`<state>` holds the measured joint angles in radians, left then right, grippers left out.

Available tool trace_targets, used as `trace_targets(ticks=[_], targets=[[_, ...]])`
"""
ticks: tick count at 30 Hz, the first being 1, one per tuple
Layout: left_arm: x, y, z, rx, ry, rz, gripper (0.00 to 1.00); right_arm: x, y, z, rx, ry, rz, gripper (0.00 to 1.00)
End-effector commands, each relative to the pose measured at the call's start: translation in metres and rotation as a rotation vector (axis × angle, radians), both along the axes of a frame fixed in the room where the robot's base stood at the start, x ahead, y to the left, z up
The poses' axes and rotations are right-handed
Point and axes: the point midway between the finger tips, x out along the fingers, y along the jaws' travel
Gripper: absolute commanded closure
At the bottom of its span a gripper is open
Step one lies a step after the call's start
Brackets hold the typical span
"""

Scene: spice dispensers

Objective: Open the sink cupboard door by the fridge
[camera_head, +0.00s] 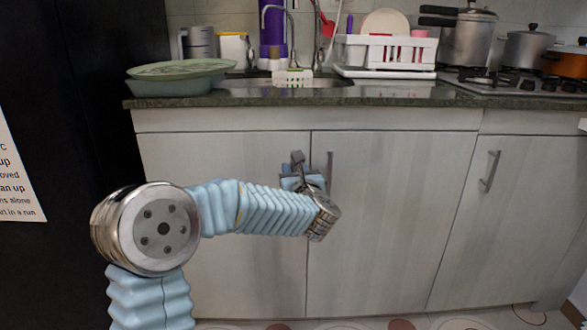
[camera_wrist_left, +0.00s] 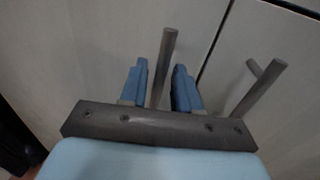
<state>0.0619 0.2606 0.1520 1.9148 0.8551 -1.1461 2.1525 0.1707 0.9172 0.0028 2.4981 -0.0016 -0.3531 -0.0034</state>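The sink cupboard door by the fridge (camera_head: 215,240) is a pale wood-grain panel, flush with its neighbour. Its grey bar handle (camera_head: 297,157) sticks up above my left gripper (camera_head: 300,180), near the door's right edge. In the left wrist view, the handle (camera_wrist_left: 166,52) stands between the two blue fingers of my left gripper (camera_wrist_left: 160,85). The fingers are apart, with a visible gap on each side of the bar. My right gripper is in neither view.
The neighbouring door (camera_head: 385,230) has its own bar handle (camera_head: 329,168), close to the right of my left gripper. The black fridge (camera_head: 90,120) stands at the left. The countertop (camera_head: 300,97) overhangs the doors and holds dishes, a rack and pots.

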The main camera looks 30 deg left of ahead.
Motion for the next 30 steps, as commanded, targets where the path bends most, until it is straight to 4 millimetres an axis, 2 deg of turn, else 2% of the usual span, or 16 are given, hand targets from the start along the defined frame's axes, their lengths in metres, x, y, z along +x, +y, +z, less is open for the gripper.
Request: trace_targets(ticks=[10, 16, 30], targets=[[0.0033, 0.0038, -0.0002, 0.001, 0.001, 0.001, 0.69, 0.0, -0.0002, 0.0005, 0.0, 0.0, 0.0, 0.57], [0.0032, 0.0035, -0.0003, 0.001, 0.001, 0.001, 0.99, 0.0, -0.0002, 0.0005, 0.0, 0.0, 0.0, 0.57], [0.0042, 0.0005, -0.0023, 0.0, 0.0, -0.016, 1.0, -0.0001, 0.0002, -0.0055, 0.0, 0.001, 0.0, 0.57]])
